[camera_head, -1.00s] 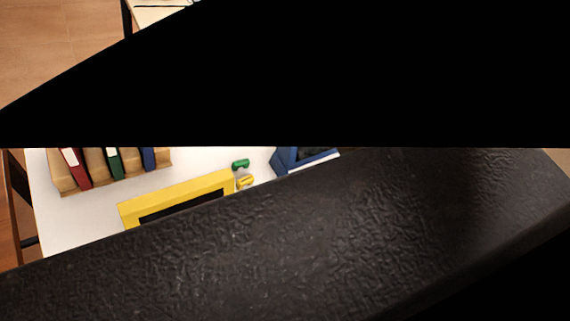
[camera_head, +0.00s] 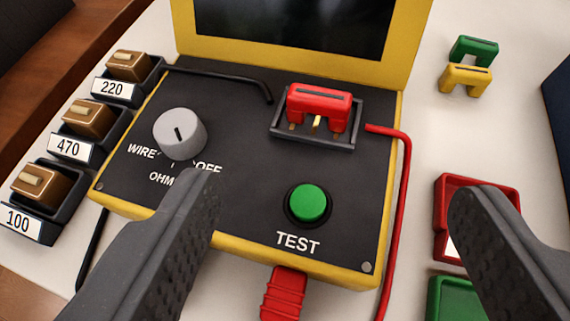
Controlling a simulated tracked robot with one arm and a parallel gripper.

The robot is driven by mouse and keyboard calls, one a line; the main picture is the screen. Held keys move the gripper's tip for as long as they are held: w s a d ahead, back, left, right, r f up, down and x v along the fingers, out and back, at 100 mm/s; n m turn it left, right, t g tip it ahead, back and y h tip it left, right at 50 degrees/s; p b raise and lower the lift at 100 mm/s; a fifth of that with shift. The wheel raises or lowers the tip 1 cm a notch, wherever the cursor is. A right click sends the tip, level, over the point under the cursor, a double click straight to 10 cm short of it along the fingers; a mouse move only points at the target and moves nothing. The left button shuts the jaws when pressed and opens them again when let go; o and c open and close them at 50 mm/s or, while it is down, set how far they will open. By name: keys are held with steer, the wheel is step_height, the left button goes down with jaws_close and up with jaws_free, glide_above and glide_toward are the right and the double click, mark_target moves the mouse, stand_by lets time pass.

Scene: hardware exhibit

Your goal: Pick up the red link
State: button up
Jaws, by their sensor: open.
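The red link (camera_head: 319,102) is a small red bridge-shaped piece with brass pins. It stands upright in a grey-rimmed socket (camera_head: 358,132) on the black panel of the yellow tester (camera_head: 250,190). My gripper (camera_head: 333,193) is open and empty. Its two dark fingers reach in from the lower left and lower right, spread wide, on the near side of the link. The link lies farther off, between the lines of the fingers, and neither finger touches it. The left finger overlaps the tester's front edge in the picture.
A green link (camera_head: 474,48) and a yellow link (camera_head: 466,78) lie on the white table at right. Red (camera_head: 480,185) and green (camera_head: 455,300) trays sit lower right. A grey knob (camera_head: 180,133), green TEST button (camera_head: 308,203), red cable (camera_head: 404,190) and labelled resistor blocks (camera_head: 88,118) are nearby.

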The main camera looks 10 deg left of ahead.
steer(key=b, duration=0.1)
glide_toward(320, 102)
steer(key=x, duration=0.4)
steer(key=shift+w+d+r, duration=0.15)
steer(key=shift+w+r, duration=0.1)
steer(key=shift+f+b+x, duration=0.15)
steer(key=shift+b+x, duration=0.15)
steer(key=shift+x, duration=1)
steer(key=shift+f+b+x, duration=0.15)
steer(key=shift+b+x, duration=0.1)
steer(key=shift+x, duration=1.05)
steer(key=shift+s+r, duration=0.1)
steer(key=shift+s, duration=0.05)
steer(key=c, duration=1.1)
steer(key=shift+r, duration=0.1)
